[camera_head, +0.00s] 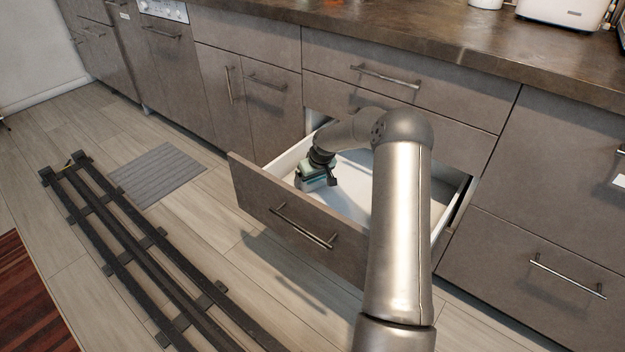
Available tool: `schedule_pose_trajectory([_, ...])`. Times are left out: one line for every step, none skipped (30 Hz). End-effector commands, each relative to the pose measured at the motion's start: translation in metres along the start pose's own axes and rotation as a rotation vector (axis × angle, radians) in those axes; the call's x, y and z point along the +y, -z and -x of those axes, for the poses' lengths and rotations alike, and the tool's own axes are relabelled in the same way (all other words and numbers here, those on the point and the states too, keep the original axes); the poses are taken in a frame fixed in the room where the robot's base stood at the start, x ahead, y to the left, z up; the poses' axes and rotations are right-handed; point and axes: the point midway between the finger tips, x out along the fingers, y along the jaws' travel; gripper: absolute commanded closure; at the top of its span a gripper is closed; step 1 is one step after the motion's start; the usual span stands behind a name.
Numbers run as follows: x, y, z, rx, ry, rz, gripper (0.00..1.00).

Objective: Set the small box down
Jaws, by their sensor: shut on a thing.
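My gripper (318,180) is inside the open drawer, near its left side wall. It is shut on the small box, a pale green-teal thing (313,173) of which only a little shows around the gripper. I cannot tell whether the box touches the drawer floor. The open drawer (294,158) has white inner walls and a grey-brown front. My arm reaches over the drawer from the front and hides its middle and right part.
The drawer front with its handle (303,226) juts into the room. A worktop (430,35) runs above the cabinets, with a white appliance (562,12) at the back right. Dark floor rails (130,250) and a grey mat (158,175) lie left. The drawer's visible floor looks bare.

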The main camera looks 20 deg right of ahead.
Motion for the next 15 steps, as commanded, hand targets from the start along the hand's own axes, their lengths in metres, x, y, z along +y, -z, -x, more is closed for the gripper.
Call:
schedule_pose_trajectory([0.0001,0.0009,0.0005,0.002,-0.001,0.0,0.34])
schedule_pose_trajectory([0.0001,0.0011,0.0011,0.002,-0.001,0.0,0.34])
schedule_pose_trajectory([0.0001,0.0011,0.0013,0.002,-0.001,0.0,0.34])
schedule_pose_trajectory([0.0,0.0011,0.0013,0.002,-0.001,0.0,0.34])
schedule_pose_trajectory([0.0,0.0011,0.0013,0.002,-0.001,0.0,0.34])
schedule_pose_trajectory([0.0,0.0009,0.0011,0.002,-0.001,0.0,0.34])
schedule_pose_trajectory([0.0,0.0006,0.0004,0.002,-0.001,0.0,0.34])
schedule_pose_trajectory([-0.0001,0.0002,-0.0005,0.002,-0.001,0.0,0.34])
schedule_pose_trajectory([-0.0002,-0.0004,-0.0019,0.001,-0.001,0.0,0.34])
schedule_pose_trajectory([-0.0002,-0.0008,-0.0028,0.001,-0.001,0.0,0.34])
schedule_pose_trajectory([-0.0002,-0.0004,-0.0018,0.001,-0.001,0.0,0.03])
schedule_pose_trajectory([-0.0001,-0.0004,-0.0017,0.001,0.0,0.0,0.0])
schedule_pose_trajectory([-0.0002,-0.0005,-0.0017,0.001,0.0,0.0,0.0])
schedule_pose_trajectory([-0.0002,-0.0005,-0.0017,0.001,0.0,0.0,0.0])
schedule_pose_trajectory([-0.0002,-0.0005,-0.0017,0.001,0.0,0.0,0.0])
